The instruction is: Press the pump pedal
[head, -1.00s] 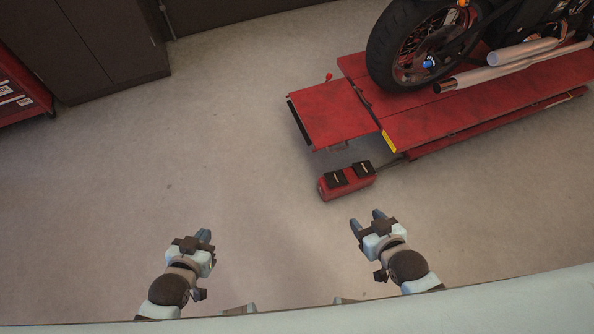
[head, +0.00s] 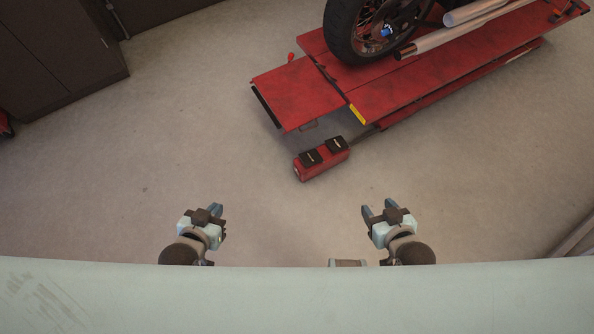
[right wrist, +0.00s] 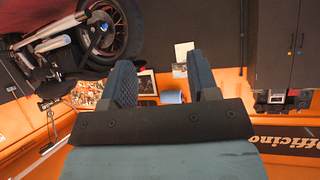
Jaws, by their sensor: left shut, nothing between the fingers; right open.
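The pump unit (head: 322,165) is a small red box on the floor beside the motorcycle lift (head: 420,85). It carries two black pedals, a left one (head: 310,157) and a right one (head: 334,145). My left gripper (head: 217,209) is shut and empty, to the left of the pump unit and nearer to me. My right gripper (head: 379,207) is open and empty, nearer to me than the pump unit and to its right. In the right wrist view its two fingers (right wrist: 163,88) stand apart. Neither gripper touches the pump unit, and I cannot see the pedals in the right wrist view.
A motorcycle rear wheel (head: 366,30) stands on the red lift. A dark cabinet (head: 55,50) is at the far left. The floor (head: 190,120) between the cabinet and the lift is clear. A pale edge (head: 300,290) fills the bottom of the head view.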

